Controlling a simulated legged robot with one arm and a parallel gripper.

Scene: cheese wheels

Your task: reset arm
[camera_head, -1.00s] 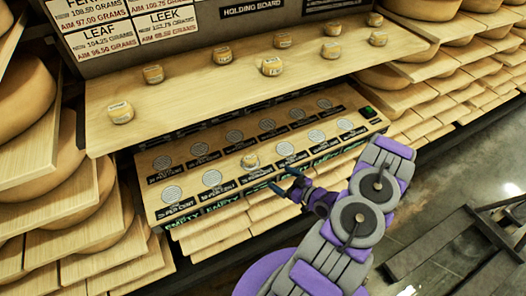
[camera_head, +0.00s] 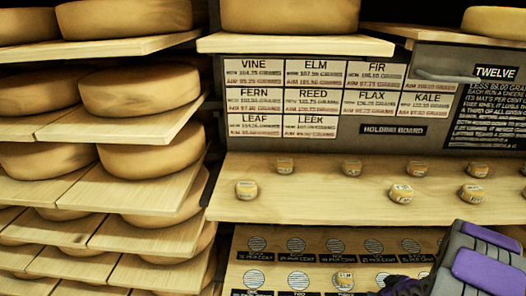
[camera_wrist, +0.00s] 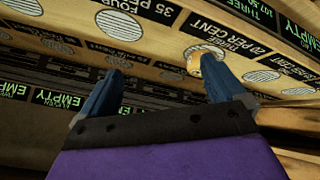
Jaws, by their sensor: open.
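My gripper (camera_wrist: 158,85) shows in the wrist view with its two blue fingers spread apart and nothing between them. It is in front of the lower panel (camera_wrist: 165,50) of round pads and labels. A small cheese (camera_wrist: 211,64) sits on a pad beyond the right finger, apart from it as far as I can tell. In the head view the same panel (camera_head: 320,262) is at the bottom, with one small cheese (camera_head: 344,280) on it. My purple and grey arm is at the bottom right, and its fingers are not clearly seen there.
Several small cheeses, one at the left end (camera_head: 246,189), stand on the wooden holding board (camera_head: 320,205) above the panel. Name cards (camera_head: 312,98) hang behind it. Shelves with large cheese wheels (camera_head: 138,86) fill the left side. A dark sign (camera_head: 495,110) is at right.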

